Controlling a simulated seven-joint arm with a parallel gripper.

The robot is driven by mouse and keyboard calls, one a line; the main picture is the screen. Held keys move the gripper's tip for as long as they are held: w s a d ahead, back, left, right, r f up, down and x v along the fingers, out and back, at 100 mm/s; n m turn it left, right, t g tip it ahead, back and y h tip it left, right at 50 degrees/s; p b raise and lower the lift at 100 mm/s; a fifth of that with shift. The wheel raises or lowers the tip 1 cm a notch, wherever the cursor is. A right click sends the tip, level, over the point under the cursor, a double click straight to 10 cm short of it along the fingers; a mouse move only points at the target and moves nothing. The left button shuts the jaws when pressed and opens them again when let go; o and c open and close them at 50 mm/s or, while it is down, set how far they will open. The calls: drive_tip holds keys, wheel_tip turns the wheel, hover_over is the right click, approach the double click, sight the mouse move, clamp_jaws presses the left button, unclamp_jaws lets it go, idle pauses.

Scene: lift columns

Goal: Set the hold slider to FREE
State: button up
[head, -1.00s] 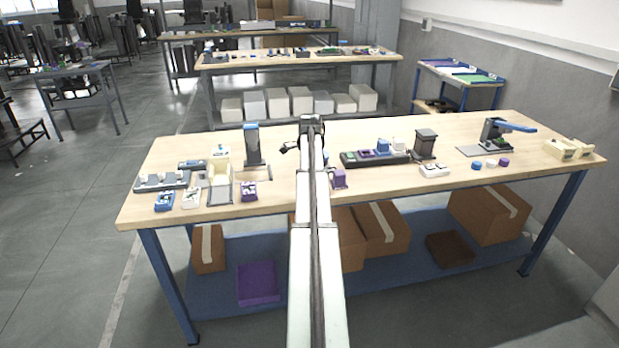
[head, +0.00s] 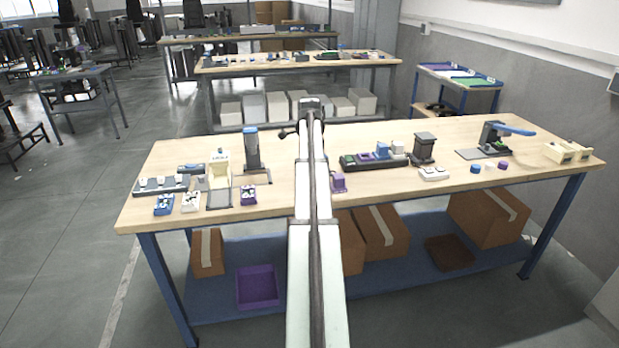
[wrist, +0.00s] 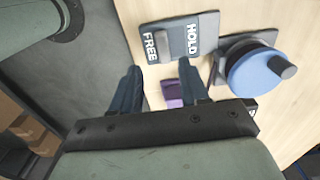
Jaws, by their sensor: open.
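A grey plate (wrist: 170,48) lettered FREE on its left and HOLD on its right lies on the wooden table in the wrist view. In the head view my gripper (head: 288,132) is small beside the arm's far end, over the table. A blue round cap with a dark knob (wrist: 262,75) stands right of the plate. The plate cannot be made out surely in the head view.
A purple thing (wrist: 173,95) shows between the fingers, lower down. A blue-topped column (head: 251,150) stands left of my arm in the head view. A dark tray with coloured blocks (head: 375,161) lies to the right. The table's middle back is clear.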

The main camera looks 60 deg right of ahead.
wheel_tip(320, 180, up, 7)
idle(0.3)
idle(0.5)
drive_tip(key=a+f+m, duration=0.1)
drive_tip(key=a+f, duration=0.4)
drive_tip(key=a, duration=0.6)
drive_tip(key=w+a+f+n+g+y, duration=0.15)
drive_tip(key=a+f+n, duration=0.45)
drive_tip(key=a+f, duration=1.05)
drive_tip(key=w+a+f+n+g, duration=0.1)
drive_tip(key=w+a+f+n, duration=0.35)
drive_tip(key=a+f, duration=1.15)
drive_tip(key=s+a+f+n+g, duration=0.1)
drive_tip(key=s+a+f+n, duration=0.3)
drive_tip(key=s+a+f, duration=0.3)
drive_tip(key=s+a+f+n+g, duration=0.1)
drive_tip(key=s+a+f+n, duration=0.35)
drive_tip(key=f, duration=0.45)
drive_tip(key=s+a+f+n+g, duration=0.1)
drive_tip(key=s+a+f+n, duration=0.3)
drive_tip(key=s, duration=0.5)
drive_tip(key=s+a+f+n+g+h, duration=0.1)
drive_tip(key=s+a+f+n, duration=0.3)
drive_tip(key=s, duration=0.5)
drive_tip(key=shift+s+a+f+n, duration=0.2)
drive_tip(key=shift+s+a+n, duration=0.25)
drive_tip(key=shift+a, duration=0.45)
